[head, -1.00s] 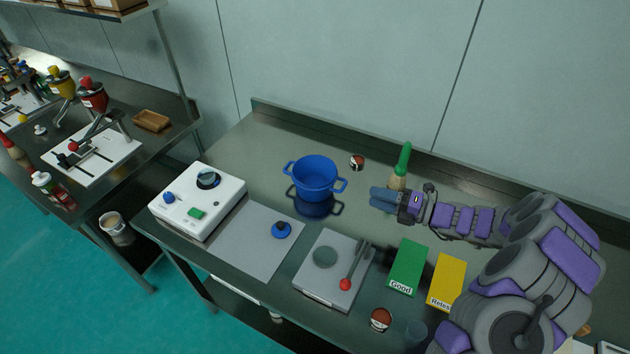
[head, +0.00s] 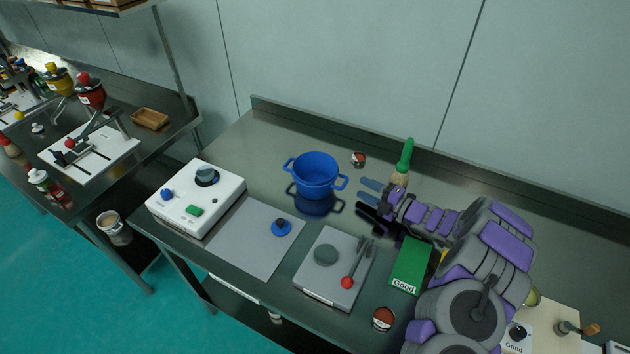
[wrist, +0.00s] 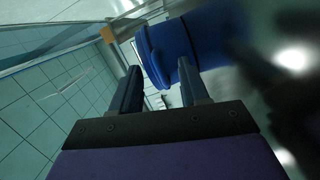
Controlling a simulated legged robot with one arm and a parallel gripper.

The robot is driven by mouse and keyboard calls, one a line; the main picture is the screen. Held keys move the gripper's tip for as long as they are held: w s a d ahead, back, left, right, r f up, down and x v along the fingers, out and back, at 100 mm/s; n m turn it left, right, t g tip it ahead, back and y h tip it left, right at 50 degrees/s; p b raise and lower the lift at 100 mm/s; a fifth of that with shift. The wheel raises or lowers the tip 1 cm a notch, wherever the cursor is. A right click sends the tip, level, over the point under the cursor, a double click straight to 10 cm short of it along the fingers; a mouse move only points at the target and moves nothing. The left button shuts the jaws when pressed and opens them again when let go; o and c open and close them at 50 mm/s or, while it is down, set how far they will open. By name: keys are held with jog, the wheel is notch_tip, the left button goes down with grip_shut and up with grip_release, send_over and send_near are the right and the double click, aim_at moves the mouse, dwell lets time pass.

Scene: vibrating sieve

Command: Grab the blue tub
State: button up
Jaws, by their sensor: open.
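The blue tub (head: 316,178) is a round pot with two side handles. It stands upright on the steel table in the head view. My gripper (head: 368,192) is open, just right of the tub's right handle and apart from it, with its fingers pointing left towards the tub. In the wrist view the tub (wrist: 205,42) lies beyond the two fingers of my gripper (wrist: 160,90), and nothing shows held between them. Part of the tub is cut off or blurred there.
A green-handled brush (head: 403,160) stands close behind my gripper. A small tin (head: 358,159) is behind the tub. A white machine (head: 197,198) stands left, a grey scale-like plate (head: 325,285) in front. A green "Good" box (head: 411,266) is near my arm.

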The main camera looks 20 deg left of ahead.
aim_at(347, 180)
jog(key=shift+r+b+x, duration=0.2)
jog(key=shift+b+x, duration=0.35)
jog(key=shift+x, duration=1.25)
jog(key=shift+r+b+x, duration=0.15)
jog(key=shift+b+x, duration=0.4)
jog(key=shift+x, duration=1.25)
jog(key=shift+s, duration=0.2)
grip_shut()
